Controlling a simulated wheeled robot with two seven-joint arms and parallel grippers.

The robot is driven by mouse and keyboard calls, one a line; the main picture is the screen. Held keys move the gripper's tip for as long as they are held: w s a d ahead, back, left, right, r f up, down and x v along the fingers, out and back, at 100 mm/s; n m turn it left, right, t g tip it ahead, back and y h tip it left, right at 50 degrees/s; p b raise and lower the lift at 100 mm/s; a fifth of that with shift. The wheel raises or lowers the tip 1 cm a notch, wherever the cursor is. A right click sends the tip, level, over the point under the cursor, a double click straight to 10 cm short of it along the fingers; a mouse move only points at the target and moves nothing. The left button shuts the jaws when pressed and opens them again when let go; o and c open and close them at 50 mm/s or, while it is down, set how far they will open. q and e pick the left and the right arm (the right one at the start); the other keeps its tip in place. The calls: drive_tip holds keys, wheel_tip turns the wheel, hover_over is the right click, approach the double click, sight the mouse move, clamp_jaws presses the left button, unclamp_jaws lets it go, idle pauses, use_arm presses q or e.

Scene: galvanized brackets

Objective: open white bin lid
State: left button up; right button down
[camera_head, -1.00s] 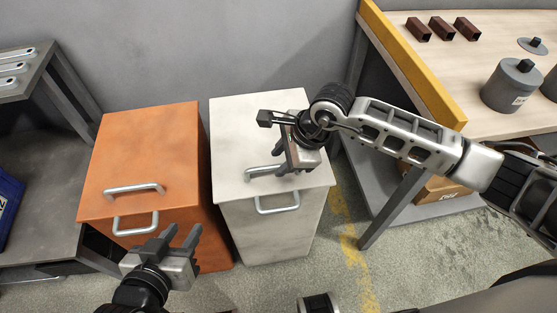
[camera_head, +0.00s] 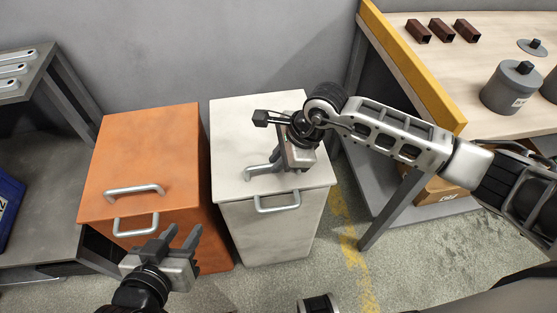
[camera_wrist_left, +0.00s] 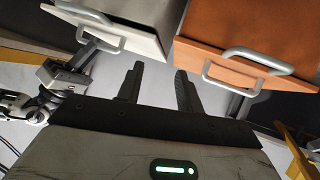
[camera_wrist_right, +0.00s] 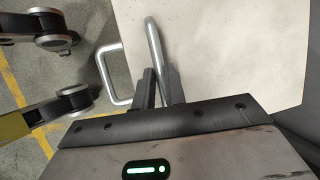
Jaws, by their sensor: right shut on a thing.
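The white bin (camera_head: 268,225) stands in the middle of the head view with its lid (camera_head: 240,135) down. A grey handle (camera_head: 262,168) is on top of the lid, and another handle (camera_head: 278,202) is on the bin's front. My right gripper (camera_head: 285,168) is over the lid. In the right wrist view its fingers (camera_wrist_right: 160,88) are closed around the lid handle (camera_wrist_right: 154,45), and the front handle (camera_wrist_right: 108,75) shows beside it. My left gripper (camera_head: 180,238) is open and empty in front of the orange bin; its spread fingers (camera_wrist_left: 158,85) also show in the left wrist view.
The orange bin (camera_head: 150,165) stands left of the white bin. A workbench (camera_head: 490,110) with grey canisters (camera_head: 512,88) and brown tubes (camera_head: 442,29) is on the right. A metal shelf (camera_head: 40,150) is at the left. A grey wall stands behind the bins.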

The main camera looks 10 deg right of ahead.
use_arm(q)
drive_tip(key=shift+f+b, duration=0.2)
drive_tip(key=shift+b, duration=0.6)
use_arm(e)
drive_tip(key=w+r+g, duration=0.3)
drive_tip(key=w+r, duration=0.6)
drive_tip(key=r, duration=0.6)
drive_tip(key=shift+w+m+g, duration=0.3)
drive_tip(key=shift+w+m, duration=0.1)
drive_tip(key=shift+d, duration=0.1)
drive_tip(key=c, duration=1.8)
unclamp_jaws()
drive_tip(key=o, duration=0.3)
drive_tip(key=shift+w+f, duration=0.1)
drive_tip(key=shift+w, duration=0.05)
use_arm(q)
drive_tip(key=shift+f, duration=0.1)
use_arm(e)
drive_tip(key=shift+o, duration=0.2)
use_arm(q)
drive_tip(key=shift+f, duration=0.1)
